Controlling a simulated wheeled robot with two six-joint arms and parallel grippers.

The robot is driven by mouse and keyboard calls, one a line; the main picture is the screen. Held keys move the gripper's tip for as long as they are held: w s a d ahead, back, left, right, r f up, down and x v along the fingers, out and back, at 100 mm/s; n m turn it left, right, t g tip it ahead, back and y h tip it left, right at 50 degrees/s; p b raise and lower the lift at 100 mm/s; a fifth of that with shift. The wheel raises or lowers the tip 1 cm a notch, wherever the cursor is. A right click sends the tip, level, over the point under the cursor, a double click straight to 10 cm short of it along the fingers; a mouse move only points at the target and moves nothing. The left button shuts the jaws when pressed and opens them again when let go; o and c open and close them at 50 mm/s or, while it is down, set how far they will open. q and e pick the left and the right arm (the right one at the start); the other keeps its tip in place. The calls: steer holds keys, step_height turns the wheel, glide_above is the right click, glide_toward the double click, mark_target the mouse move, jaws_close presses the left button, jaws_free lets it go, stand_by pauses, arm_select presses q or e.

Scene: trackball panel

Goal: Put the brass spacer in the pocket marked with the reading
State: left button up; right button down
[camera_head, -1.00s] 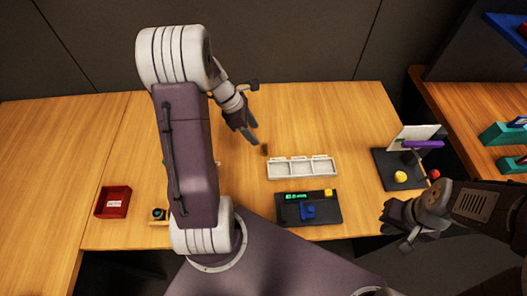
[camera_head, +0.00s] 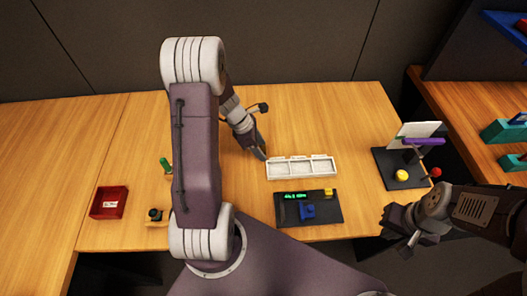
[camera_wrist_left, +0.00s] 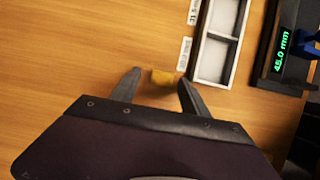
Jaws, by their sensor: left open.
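The brass spacer (camera_wrist_left: 163,77) is on the wooden table in the left wrist view, between the fingertips of my left gripper (camera_wrist_left: 159,80), which is open. In the head view my left gripper (camera_head: 261,155) is just left of the white pocket tray (camera_head: 301,176) and hides the spacer. The tray (camera_wrist_left: 204,48) has three pockets in a row with small labels along one edge; one label seems to read 31.5 mm, another is too blurred. The black gauge (camera_head: 320,215) has a green display, which reads 45.0 mm in the left wrist view (camera_wrist_left: 282,50). My right gripper (camera_head: 402,222) is empty, away from the tray.
A red box (camera_head: 109,203) and a small black knob (camera_head: 155,214) are at the left. A green object (camera_head: 166,166) stands near my left arm. A dark panel (camera_head: 392,165) with a yellow ball (camera_head: 402,175) is at the right. The table behind the tray is clear.

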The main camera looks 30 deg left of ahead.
arm_select(q)
steer(key=shift+s+r, duration=0.1)
jaws_close()
